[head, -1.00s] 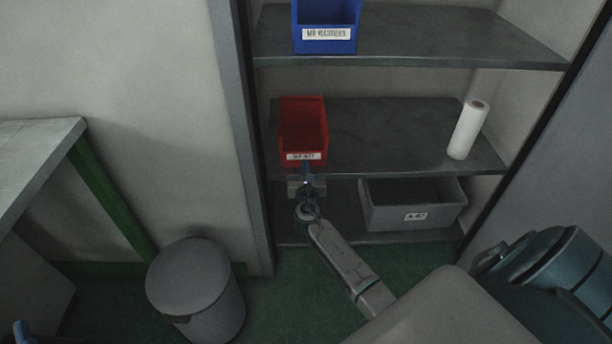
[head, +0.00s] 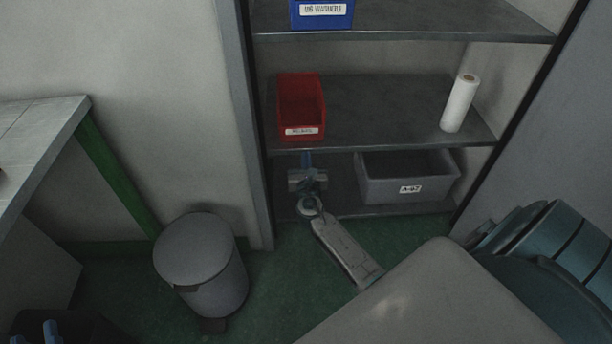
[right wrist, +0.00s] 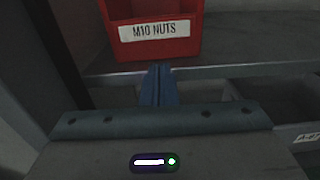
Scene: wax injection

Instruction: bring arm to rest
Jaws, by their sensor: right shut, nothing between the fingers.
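My right gripper (head: 307,156) reaches toward the shelving in the head view. Its blue fingers are shut with nothing between them. They point at the shelf edge just below the red bin (head: 302,118), apart from it as far as I can see. In the right wrist view the shut fingers (right wrist: 158,72) stand upright below the red bin (right wrist: 152,45), labelled M10 NUTS.
A blue bin (head: 322,12) stands on the upper shelf. A white roll (head: 459,104) stands on the middle shelf (head: 385,110). A grey bin (head: 408,186) sits on the lowest shelf. A grey trash can (head: 203,262) stands on the green floor, right of a table (head: 42,140).

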